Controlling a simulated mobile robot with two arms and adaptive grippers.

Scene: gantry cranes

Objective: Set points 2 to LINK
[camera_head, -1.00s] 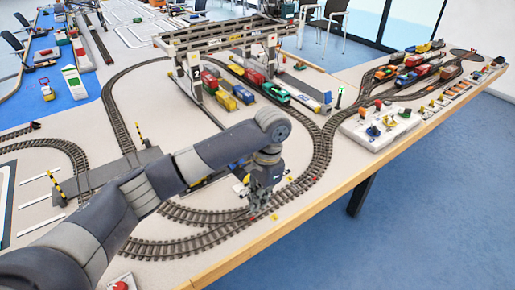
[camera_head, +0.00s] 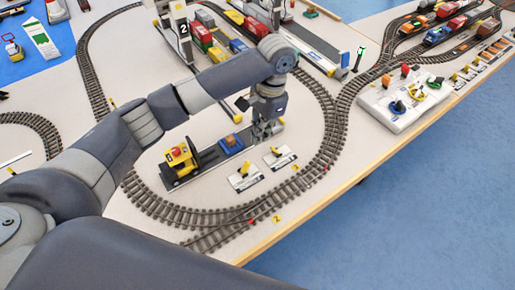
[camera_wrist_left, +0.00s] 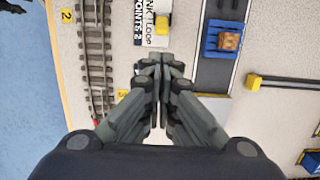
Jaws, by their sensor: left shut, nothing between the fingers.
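Two small white lever panels lie inside the track curve in the head view: a nearer-left panel (camera_head: 245,183) and a farther-right panel (camera_head: 281,160), each with a yellow-tipped lever. In the wrist view, the upper panel (camera_wrist_left: 145,28) reads "POINTS 2" with "LOOP" and a partly cut-off "LINK". A yellow knob (camera_wrist_left: 164,19) shows at its right edge; which word its lever points to I cannot tell. My left gripper (camera_head: 265,138) is shut and empty above the table near the panels. In the wrist view its fingertips (camera_wrist_left: 160,62) are just below the POINTS 2 lettering. My right gripper is not in view.
A yellow-and-black vehicle (camera_head: 179,163) and a blue wagon (camera_head: 231,142) stand beside the panels. Curved track (camera_head: 325,140) surrounds them, with a yellow "2" marker (camera_head: 277,219) near the table edge. A white control board (camera_head: 402,100) lies to the right.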

